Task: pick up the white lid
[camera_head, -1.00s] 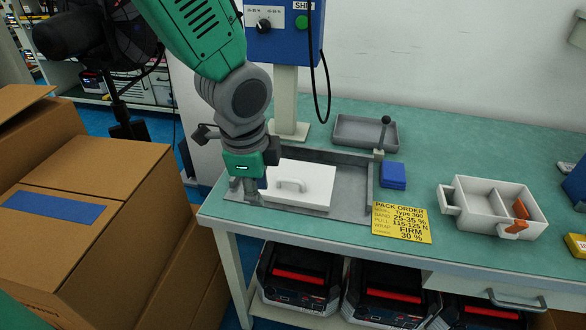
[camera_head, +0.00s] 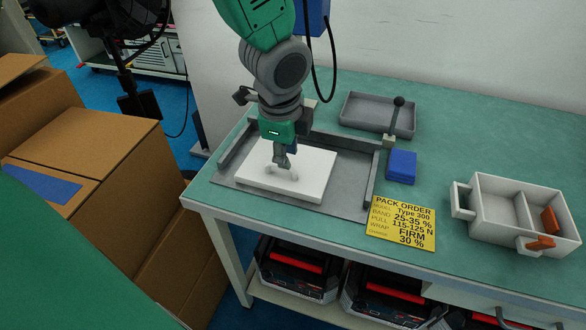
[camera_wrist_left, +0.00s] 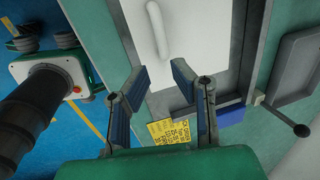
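The white lid (camera_head: 310,177) lies flat in a grey tray-like fixture (camera_head: 345,202) on the green bench, with a raised bar handle on top. In the left wrist view the lid (camera_wrist_left: 198,25) and its handle (camera_wrist_left: 158,28) show at the top, ahead of the fingers. My left gripper (camera_head: 283,161) is above the lid, pointing down close to the handle, and partly hides it. In the left wrist view the fingers of this gripper (camera_wrist_left: 161,77) are apart with nothing between them. I cannot tell whether they touch the lid. My right gripper is not in view.
A blue block (camera_head: 402,167), a lever (camera_head: 394,118) and a grey tray (camera_head: 352,108) are right of and behind the fixture. A yellow order card (camera_head: 402,222) lies in front. A white divided box (camera_head: 495,215) stands right. Cardboard boxes (camera_head: 105,150) are left of the bench.

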